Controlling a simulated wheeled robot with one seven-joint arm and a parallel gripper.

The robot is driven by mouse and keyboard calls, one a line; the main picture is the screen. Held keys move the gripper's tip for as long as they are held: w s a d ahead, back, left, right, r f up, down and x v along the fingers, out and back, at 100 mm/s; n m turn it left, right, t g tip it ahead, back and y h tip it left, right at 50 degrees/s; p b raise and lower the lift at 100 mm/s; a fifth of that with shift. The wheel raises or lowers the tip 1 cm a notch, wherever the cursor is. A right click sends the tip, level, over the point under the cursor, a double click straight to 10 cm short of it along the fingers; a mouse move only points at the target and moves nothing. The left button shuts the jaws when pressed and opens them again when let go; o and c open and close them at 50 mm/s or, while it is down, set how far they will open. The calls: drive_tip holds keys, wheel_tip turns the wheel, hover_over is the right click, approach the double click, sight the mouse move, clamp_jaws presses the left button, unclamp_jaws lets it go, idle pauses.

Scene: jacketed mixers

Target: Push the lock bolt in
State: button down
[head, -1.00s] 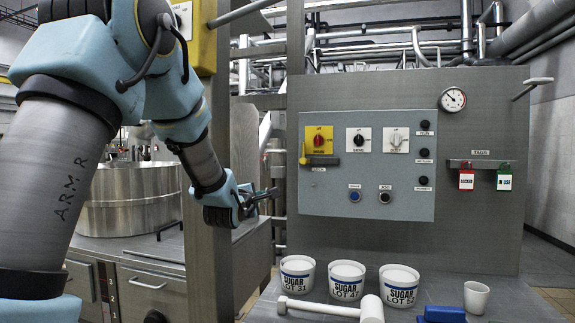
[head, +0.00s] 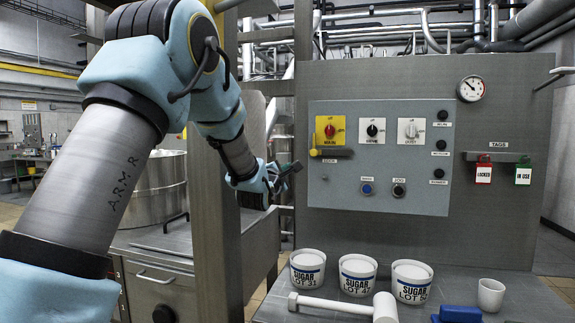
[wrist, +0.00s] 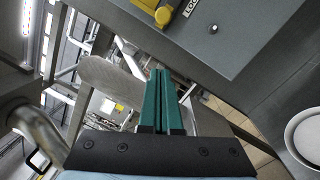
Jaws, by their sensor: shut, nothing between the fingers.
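The lock bolt (head: 315,152) has a yellow knob at the left end of a dark bar, low on the left of the grey control panel (head: 420,190), under the red switch on its yellow plate (head: 330,131). In the wrist view the yellow knob (wrist: 163,16) is at the top, beside a partly cut-off label. My gripper (head: 294,168) is just left of the panel's left edge, a little below and left of the knob, apart from it. In the wrist view its green fingers (wrist: 158,75) are together and empty, with the knob beyond their tips.
A steel post (head: 213,220) stands left of my gripper. Below the panel a steel table carries several sugar tubs (head: 358,275), a white mallet (head: 345,307), a cup (head: 491,293) and a blue object (head: 460,314). Red and green tags (head: 503,172) hang at the right.

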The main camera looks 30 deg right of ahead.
sight(318, 159)
drive_tip(key=w+d+r+p, duration=0.2)
drive_tip(key=d+p, duration=0.3)
drive_tip(key=d, duration=0.2)
drive_tip(key=shift+w+r, duration=0.15)
drive_tip(key=shift+r, duration=0.05)
drive_tip(key=shift+d, duration=0.15)
drive_tip(key=s+d+b, duration=0.3)
drive_tip(key=b, duration=0.1)
drive_tip(key=shift+b, duration=0.35)
